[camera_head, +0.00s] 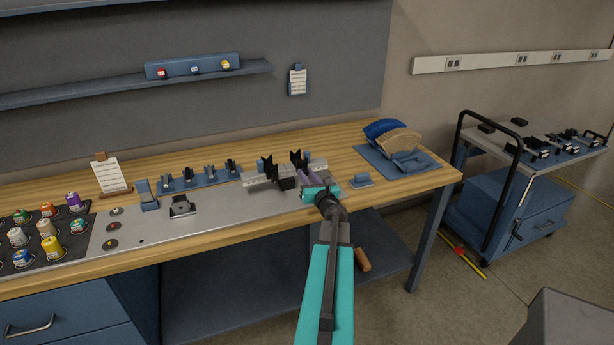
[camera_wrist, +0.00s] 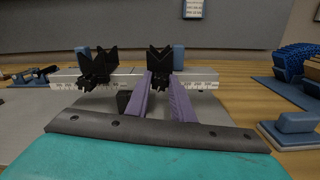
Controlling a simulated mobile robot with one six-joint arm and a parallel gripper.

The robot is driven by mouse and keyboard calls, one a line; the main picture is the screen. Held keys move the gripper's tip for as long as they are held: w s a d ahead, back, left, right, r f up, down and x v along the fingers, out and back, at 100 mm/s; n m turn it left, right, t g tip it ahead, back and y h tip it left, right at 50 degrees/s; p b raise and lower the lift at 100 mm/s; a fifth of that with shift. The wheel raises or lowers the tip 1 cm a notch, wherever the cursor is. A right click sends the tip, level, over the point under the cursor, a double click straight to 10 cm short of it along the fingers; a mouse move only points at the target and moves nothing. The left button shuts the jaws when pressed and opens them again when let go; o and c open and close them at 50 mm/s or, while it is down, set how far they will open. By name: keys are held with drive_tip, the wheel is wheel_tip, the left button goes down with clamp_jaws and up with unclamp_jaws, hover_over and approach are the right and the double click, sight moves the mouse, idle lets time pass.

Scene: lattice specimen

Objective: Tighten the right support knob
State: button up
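Two black V-shaped supports stand on a light metal rail (camera_wrist: 203,79) on the bench. The right support (camera_wrist: 160,58) is straight ahead of my gripper in the wrist view, and it also shows in the head view (camera_head: 298,159). The left support (camera_wrist: 97,62) stands apart from it, with a dark knob (camera_wrist: 95,84) low on its front. My gripper (camera_wrist: 163,80) has purple fingers reaching to the right support's lower front, one on each side of its dark knob.
A blue block (camera_head: 361,181) and a blue mat (camera_head: 430,165) with fanned samples lie to the right on the bench. Small fixtures on a blue strip (camera_head: 222,177) and several coloured jars (camera_head: 52,247) are to the left. A cart (camera_head: 535,165) stands farther right.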

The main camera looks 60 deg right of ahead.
clamp_jaws()
